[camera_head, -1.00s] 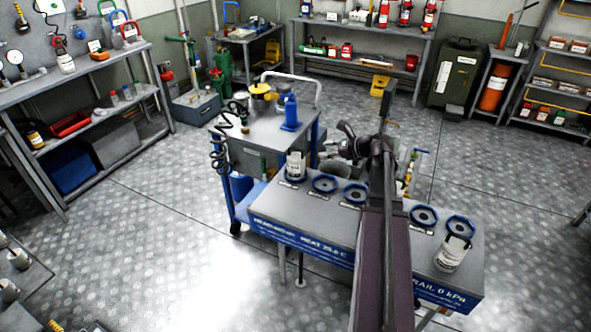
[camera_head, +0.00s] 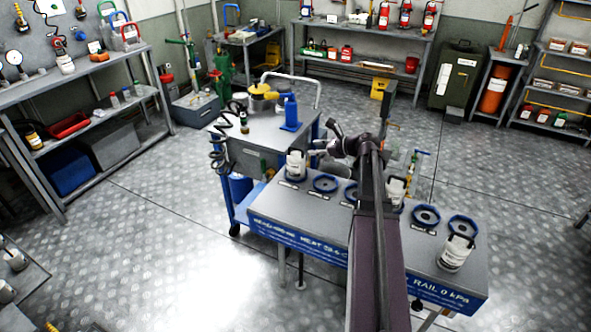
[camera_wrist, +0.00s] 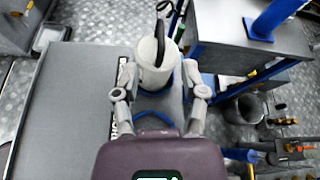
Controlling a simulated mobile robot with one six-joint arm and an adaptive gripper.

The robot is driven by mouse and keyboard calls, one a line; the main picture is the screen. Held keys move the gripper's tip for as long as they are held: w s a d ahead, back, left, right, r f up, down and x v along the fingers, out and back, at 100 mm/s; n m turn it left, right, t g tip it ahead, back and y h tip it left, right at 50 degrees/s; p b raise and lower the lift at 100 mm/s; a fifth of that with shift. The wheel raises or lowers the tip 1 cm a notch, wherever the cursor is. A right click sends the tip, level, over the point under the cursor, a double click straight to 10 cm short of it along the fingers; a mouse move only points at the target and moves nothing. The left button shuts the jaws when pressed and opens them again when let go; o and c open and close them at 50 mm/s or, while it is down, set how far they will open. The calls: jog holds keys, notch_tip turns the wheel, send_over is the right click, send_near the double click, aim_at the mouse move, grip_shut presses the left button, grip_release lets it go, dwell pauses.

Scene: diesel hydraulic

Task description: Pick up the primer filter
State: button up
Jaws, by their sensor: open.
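A white filter canister (camera_head: 296,165) with a dark handle stands upright at the left end of the grey bench (camera_head: 270,212). The wrist view shows a white canister (camera_wrist: 155,66) just beyond my gripper (camera_wrist: 160,93), between the lines of its two spread fingers, which hold nothing. It seems to be the same one. A second canister (camera_head: 397,187) is partly hidden behind my arm, and a third (camera_head: 457,248) stands at the right end. Their labels are too small to read, so I cannot tell which is the primer filter.
Blue ring seats (camera_head: 325,183) line the bench top; another (camera_head: 426,215) is on the right. A bucket (camera_wrist: 245,107) is right of the bench. Open floor lies left.

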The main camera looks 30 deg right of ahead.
aim_at(298, 149)
jog(key=shift+b+x, duration=0.4)
jog(key=shift+x, duration=1.25)
jog(key=shift+w+f, duration=0.1)
jog(key=shift+b+x, duration=1)
jog(key=shift+x, duration=1.55)
grip_shut()
